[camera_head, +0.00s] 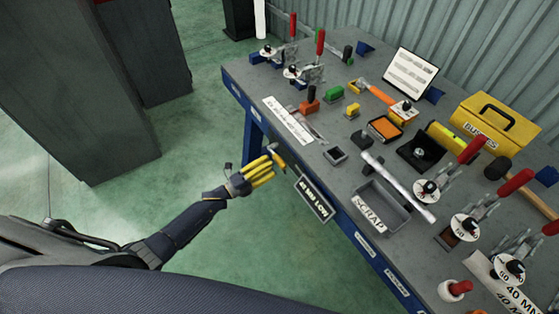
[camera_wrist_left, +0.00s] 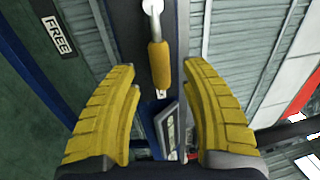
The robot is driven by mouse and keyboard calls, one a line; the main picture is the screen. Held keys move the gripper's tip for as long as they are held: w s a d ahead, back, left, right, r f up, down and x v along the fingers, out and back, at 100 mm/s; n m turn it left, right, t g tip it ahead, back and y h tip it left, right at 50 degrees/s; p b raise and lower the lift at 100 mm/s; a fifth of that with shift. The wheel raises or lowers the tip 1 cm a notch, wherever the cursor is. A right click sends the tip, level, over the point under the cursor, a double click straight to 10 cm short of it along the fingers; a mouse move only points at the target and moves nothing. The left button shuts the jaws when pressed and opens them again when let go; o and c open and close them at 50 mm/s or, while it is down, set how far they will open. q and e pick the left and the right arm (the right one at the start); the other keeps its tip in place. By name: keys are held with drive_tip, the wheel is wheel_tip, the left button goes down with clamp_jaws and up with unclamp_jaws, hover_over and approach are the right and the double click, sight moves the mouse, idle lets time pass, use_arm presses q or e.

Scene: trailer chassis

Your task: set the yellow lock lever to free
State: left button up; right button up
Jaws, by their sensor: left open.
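The yellow lock lever (camera_head: 279,158) sticks out from the front edge of the bench, just past my left gripper's fingertips in the head view. In the left wrist view the yellow lever (camera_wrist_left: 160,66) has a metal shank with a round end above it. My left gripper (camera_head: 268,171) is open, with its two yellow fingers on either side of the lever in the left wrist view. A FREE label (camera_wrist_left: 57,35) shows at the upper left there. My right gripper is not in view.
A hanging sign reading 40 MM LOW (camera_head: 314,198) is close to the right of the lever. The grey bench top (camera_head: 245,73) carries red-handled toggle clamps, a scrap tray (camera_head: 370,194) and a yellow case (camera_head: 497,121).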

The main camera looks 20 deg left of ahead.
sight(279, 161)
use_arm(q)
drive_tip(key=shift+x, duration=2.45)
drive_tip(key=shift+c, duration=0.6)
clamp_jaws()
